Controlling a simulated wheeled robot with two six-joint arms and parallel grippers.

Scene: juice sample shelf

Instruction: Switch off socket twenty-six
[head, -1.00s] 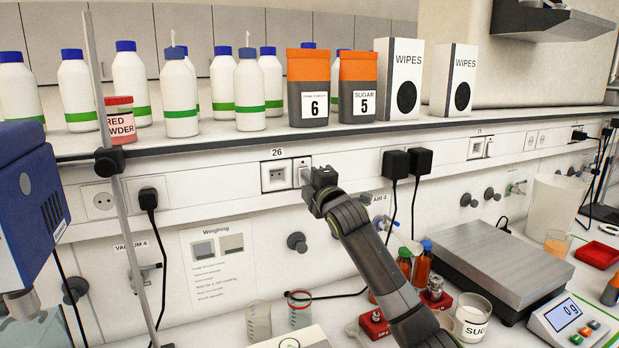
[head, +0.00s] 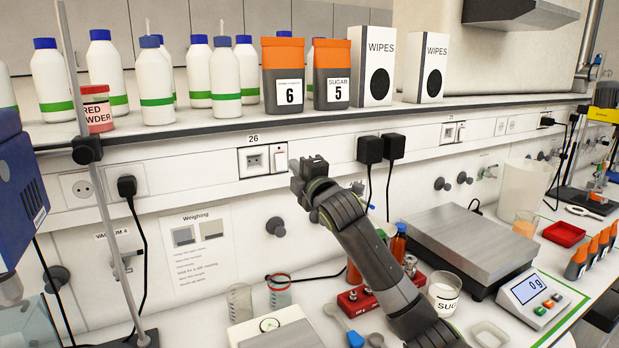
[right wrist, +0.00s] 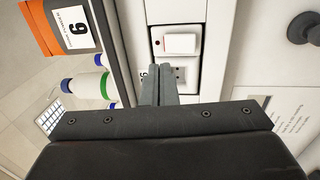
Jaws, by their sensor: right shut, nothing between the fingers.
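Socket twenty-six (head: 254,161) is a square outlet on the white wall trunking, under a "26" label. Its switch (head: 281,158) sits on the right of the same plate. In the right wrist view the switch's white rocker (right wrist: 179,43) shows with a red mark at one edge, beside the partly hidden socket (right wrist: 181,73). My right gripper (head: 308,166) is just right of the switch in the head view, shut and empty. In the right wrist view its fingertips (right wrist: 159,72) lie close below the rocker; I cannot tell whether they touch anything. My left gripper is not in view.
A shelf (head: 190,122) above carries white bottles, bins and wipes boxes. Black plugs (head: 370,150) hang right of my gripper. Wall knobs (head: 276,226) stick out below. The bench holds a steel scale (head: 475,245), a sugar jar (head: 444,294) and small bottles near my right arm.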

